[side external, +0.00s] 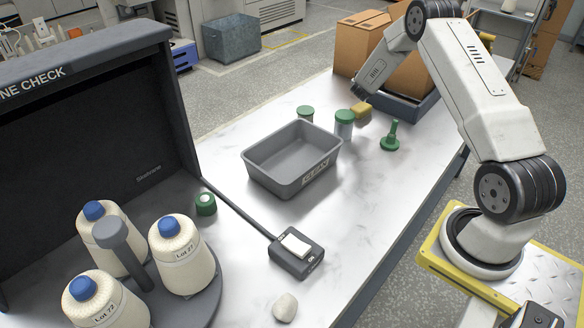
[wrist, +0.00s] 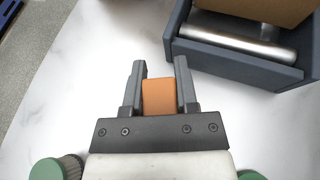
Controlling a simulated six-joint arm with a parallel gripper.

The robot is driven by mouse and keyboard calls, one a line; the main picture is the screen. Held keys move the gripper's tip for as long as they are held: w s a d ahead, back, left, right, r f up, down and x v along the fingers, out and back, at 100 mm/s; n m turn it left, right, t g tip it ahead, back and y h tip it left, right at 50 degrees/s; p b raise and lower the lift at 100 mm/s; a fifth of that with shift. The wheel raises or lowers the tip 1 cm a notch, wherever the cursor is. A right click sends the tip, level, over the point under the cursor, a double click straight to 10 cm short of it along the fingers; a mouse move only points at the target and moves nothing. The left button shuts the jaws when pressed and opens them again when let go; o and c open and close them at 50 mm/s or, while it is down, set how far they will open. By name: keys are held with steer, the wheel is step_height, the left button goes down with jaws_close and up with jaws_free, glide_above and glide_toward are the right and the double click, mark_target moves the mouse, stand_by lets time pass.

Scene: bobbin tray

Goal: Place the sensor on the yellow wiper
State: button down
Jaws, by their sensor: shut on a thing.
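In the wrist view, my gripper (wrist: 160,66) is shut on an orange block (wrist: 158,97), one grey finger on each side. In the side view, my gripper (side external: 361,93) is low over the far part of the table. A mustard-yellow block (side external: 362,110), which may be the yellow wiper, shows just below it on the tabletop. My fingers are hard to make out there. I cannot tell whether the yellow block and the orange block are the same thing. No other part is clearly recognizable as the sensor.
Green-lidded jars (side external: 344,124) and a green handled piece (side external: 390,136) stand close to my gripper. A dark tray (side external: 425,108) with cardboard boxes lies beside it. A grey bin (side external: 262,172), a small black device (side external: 297,262) and a bobbin stand (side external: 205,300) are nearer the camera.

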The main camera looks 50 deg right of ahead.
mark_target(362, 104)
steer(key=shift+w+d+f, duration=0.2)
steer(key=shift+w+f, duration=0.1)
steer(key=shift+f, duration=0.1)
steer(key=shift+w+d+f, duration=0.2)
steer(key=shift+f, duration=1.65)
steer(key=shift+f, duration=0.15)
steer(key=shift+c, duration=1.9)
jaws_free()
steer(key=shift+r, duration=0.2)
steer(key=v, duration=1.2)
